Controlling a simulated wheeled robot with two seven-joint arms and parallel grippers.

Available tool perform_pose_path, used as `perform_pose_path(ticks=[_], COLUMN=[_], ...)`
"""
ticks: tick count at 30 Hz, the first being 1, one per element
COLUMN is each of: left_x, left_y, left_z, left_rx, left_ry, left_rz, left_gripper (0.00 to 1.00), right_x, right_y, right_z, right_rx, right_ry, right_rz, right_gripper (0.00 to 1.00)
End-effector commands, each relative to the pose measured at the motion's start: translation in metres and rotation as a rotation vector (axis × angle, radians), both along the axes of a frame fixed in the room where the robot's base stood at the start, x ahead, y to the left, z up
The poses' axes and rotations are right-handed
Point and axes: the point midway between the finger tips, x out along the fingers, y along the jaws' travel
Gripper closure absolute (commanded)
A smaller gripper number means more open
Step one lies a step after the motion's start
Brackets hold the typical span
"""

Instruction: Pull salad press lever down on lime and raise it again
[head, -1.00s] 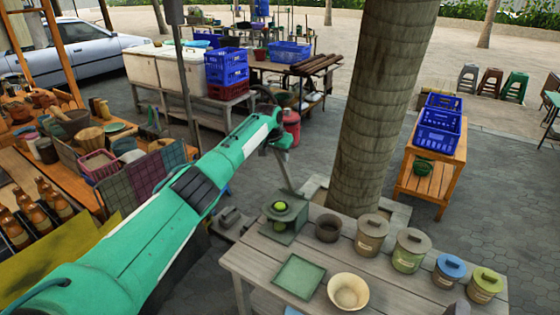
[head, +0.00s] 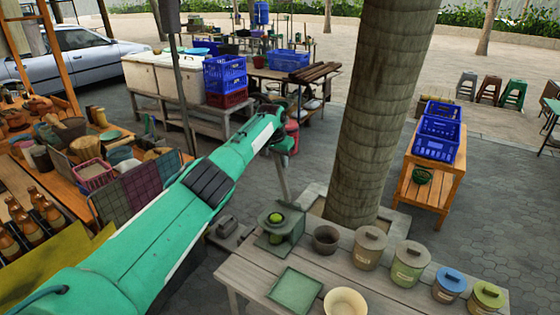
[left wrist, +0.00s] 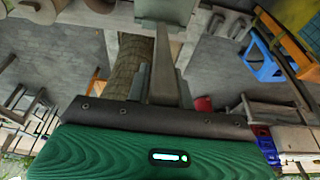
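My left gripper (head: 285,143) is at the lever's upper end, above and behind the press. In the left wrist view, the lever (left wrist: 172,52) runs between the fingers of my left gripper (left wrist: 162,82), which look closed around it. The lime is not clearly visible there. My right gripper is not in view.
The table holds a dark bowl (head: 326,239), a green square tray (head: 294,291), a cream bowl (head: 345,303) and several lidded pots (head: 408,263). A thick tree trunk (head: 378,110) stands right behind the table. A wooden stand with blue crates (head: 436,138) is at right.

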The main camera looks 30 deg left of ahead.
Motion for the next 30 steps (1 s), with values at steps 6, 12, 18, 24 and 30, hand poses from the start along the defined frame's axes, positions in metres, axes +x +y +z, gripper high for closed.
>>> perform_pose_path(ticks=[6, 12, 18, 24, 30], left_x=[0.000, 0.000, -0.004, -0.012, -0.025], left_y=[0.000, 0.000, 0.001, 0.001, 0.002], left_z=[0.002, 0.002, 0.013, 0.041, 0.085], left_rx=[0.000, 0.000, -0.001, -0.001, 0.001], left_ry=[-0.001, 0.001, 0.001, -0.002, -0.004], left_rz=[0.000, 0.000, 0.000, -0.002, -0.002], left_gripper=[0.58, 0.58, 0.58, 0.58, 0.58], right_x=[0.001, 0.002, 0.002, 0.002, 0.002], right_y=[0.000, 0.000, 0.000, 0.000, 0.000], right_z=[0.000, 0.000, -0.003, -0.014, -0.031], right_rx=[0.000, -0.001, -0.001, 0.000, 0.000], right_ry=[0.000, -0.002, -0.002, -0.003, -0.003], right_rz=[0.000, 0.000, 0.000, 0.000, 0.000], right_gripper=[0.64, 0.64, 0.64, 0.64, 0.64])
